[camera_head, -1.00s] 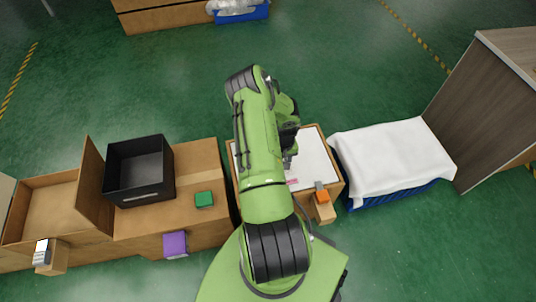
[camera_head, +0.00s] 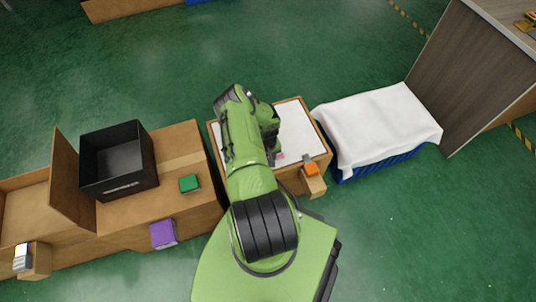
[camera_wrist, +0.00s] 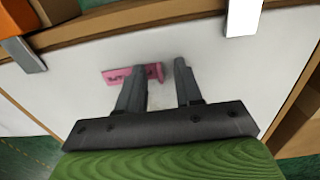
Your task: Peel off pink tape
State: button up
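The pink tape (camera_wrist: 128,75) with dark lettering lies on a white panel (camera_wrist: 90,55) in the wrist view. It also shows as a small pink patch in the head view (camera_head: 280,156), beside my arm. My gripper (camera_wrist: 161,68) is open and empty, its two dark fingers pointing toward the panel. The left finger overlaps the tape and hides part of it. The tape's right end shows in the gap between the fingers, and the right finger is beyond that end. I cannot tell whether the fingertips touch the panel. My arm hides the gripper in the head view.
An orange lever block (camera_head: 311,169) stands at the panel box's front right edge. A box with a green block (camera_head: 189,183), a purple block (camera_head: 163,234) and a black bin (camera_head: 118,160) is to the left. A white-draped blue crate (camera_head: 375,130) stands close on the right.

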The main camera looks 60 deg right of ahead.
grip_shut()
jog(key=shift+r+p, duration=0.4)
jog(key=shift+r, duration=0.25)
dwell(1.1)
jog(key=shift+r+p, duration=1.35)
jog(key=shift+r, duration=0.65)
